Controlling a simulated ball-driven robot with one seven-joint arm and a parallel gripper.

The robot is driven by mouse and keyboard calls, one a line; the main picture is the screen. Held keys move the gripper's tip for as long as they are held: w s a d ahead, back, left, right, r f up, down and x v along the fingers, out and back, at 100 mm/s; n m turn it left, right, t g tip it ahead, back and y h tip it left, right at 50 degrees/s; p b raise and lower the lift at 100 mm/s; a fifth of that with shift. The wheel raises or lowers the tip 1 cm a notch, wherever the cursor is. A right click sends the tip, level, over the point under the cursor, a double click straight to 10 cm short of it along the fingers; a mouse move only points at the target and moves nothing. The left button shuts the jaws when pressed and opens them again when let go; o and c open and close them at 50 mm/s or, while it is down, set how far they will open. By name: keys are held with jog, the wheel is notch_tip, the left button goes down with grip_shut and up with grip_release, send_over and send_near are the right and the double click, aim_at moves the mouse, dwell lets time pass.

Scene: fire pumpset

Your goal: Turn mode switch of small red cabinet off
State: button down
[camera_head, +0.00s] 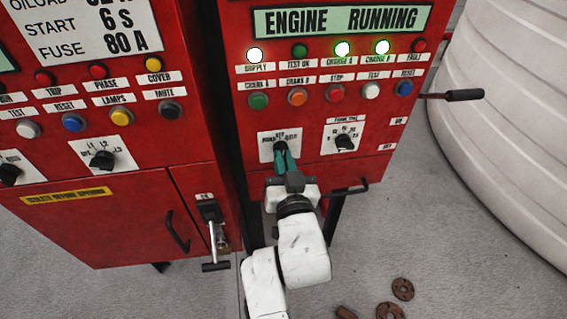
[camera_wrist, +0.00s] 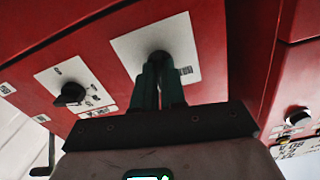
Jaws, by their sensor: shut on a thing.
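My gripper (camera_head: 281,154) reaches up to this plate from the front. Its two green fingers (camera_wrist: 160,78) are shut on the knob and hide most of it. The direction of the knob's pointer is hidden, and the small plate lettering is hard to read.
A second black rotary switch (camera_head: 344,142) sits to the right of the mode switch. Buttons and lit lamps (camera_head: 342,49) run above. A black-handled lever (camera_head: 462,95) sticks out at right, near a white ribbed tank (camera_head: 510,110). A larger red cabinet (camera_head: 120,215) stands left.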

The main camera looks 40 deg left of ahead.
jog(key=shift+n, duration=0.7)
jog(key=c, duration=1.2)
grip_release()
jog(key=shift+d, duration=0.1)
jog(key=b+v, duration=0.1)
jog(key=v, duration=0.9)
jog(key=shift+s+d, duration=0.2)
jog(key=shift+s, duration=0.1)
